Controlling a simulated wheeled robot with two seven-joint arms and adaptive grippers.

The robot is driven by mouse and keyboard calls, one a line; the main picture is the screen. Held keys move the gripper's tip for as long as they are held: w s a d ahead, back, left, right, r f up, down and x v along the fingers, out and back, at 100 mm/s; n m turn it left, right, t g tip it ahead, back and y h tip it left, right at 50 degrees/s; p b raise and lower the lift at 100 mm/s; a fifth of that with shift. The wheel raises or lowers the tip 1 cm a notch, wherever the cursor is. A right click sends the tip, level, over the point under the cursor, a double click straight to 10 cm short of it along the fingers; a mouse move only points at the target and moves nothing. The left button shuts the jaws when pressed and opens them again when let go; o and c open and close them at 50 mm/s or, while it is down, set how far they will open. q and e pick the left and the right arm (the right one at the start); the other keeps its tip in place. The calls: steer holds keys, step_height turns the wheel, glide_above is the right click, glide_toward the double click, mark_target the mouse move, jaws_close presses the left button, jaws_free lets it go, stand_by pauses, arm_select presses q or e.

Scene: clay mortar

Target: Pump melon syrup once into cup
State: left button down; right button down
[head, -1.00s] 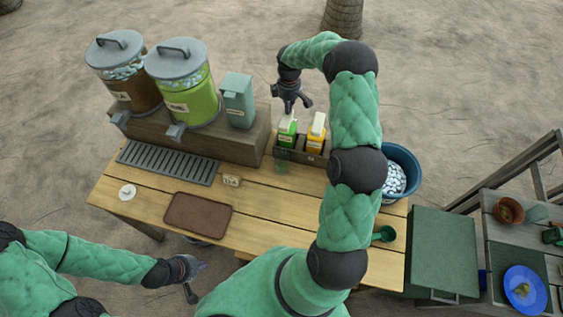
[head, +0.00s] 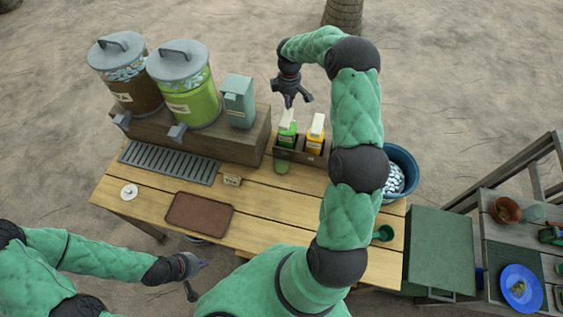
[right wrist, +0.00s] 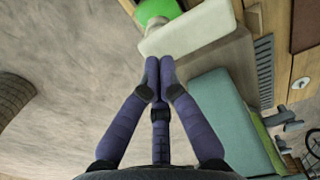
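The green syrup carton (head: 287,137) with a white pump top (head: 289,116) stands in the wooden caddy (head: 304,155), left of a yellow one (head: 315,137). A small clear cup (head: 282,168) stands on the table just in front of the green carton, with green showing in it. My right gripper (head: 292,101) is above the green carton's pump. In the right wrist view its fingertips (right wrist: 160,68) are together and empty, and the white pump top (right wrist: 186,28) lies beyond them. My left gripper (head: 199,280) is open and empty off the table's front edge.
Two lidded dispensers (head: 184,90) and a grey-blue box (head: 239,100) stand on a wooden riser at the back left. A brown mat (head: 199,214) lies in front. A blue tub (head: 402,162) is behind my right arm.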

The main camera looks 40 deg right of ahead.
steer(key=shift+r, duration=0.1)
step_height(320, 180, up, 6)
steer(key=p, duration=0.3)
stand_by(0.6)
steer(key=shift+f, duration=0.2)
